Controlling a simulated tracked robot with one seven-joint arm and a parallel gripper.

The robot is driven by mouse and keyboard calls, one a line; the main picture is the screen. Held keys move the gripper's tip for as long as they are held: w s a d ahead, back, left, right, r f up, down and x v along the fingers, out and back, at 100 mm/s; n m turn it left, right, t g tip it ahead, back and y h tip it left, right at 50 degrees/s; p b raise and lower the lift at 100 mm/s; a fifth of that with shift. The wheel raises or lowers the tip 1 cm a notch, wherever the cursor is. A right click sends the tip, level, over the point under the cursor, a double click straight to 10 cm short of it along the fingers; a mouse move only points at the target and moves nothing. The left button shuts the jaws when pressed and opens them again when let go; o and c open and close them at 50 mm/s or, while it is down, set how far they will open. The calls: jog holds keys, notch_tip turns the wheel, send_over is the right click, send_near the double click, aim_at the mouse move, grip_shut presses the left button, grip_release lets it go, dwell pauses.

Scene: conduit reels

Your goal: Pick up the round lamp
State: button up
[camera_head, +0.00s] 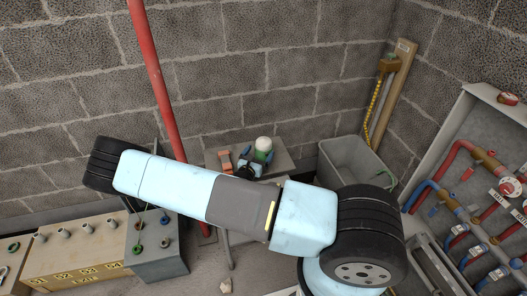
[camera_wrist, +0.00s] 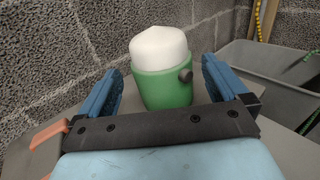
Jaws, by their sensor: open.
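The round lamp (camera_wrist: 163,88) has a green body, a white domed top and a dark knob on its right side. It stands upright on a small grey table (camera_wrist: 285,135), near the wall. It also shows in the head view (camera_head: 263,148), partly covered at its lower part by my gripper (camera_head: 250,164). In the wrist view my gripper (camera_wrist: 160,88) is open, with one blue finger to the left of the lamp and one to the right. The lamp shows beyond the gripper's dark palm bar, which hides its base. I cannot tell whether the fingers touch it.
An orange-red object (camera_head: 226,160) lies on the table left of the lamp. A grey bin (camera_head: 350,160) stands to the right. A red pipe (camera_head: 158,85) rises behind my arm. A pipe panel (camera_head: 480,190) stands at the right, and a beige cabinet (camera_head: 75,252) at lower left.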

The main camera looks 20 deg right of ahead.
jog(key=x, duration=0.4)
jog(key=shift+w+d+f, duration=0.15)
jog(key=shift+f, duration=0.05)
jog(key=shift+c, duration=0.2)
jog(key=c, duration=1)
jog(key=shift+r, duration=0.1)
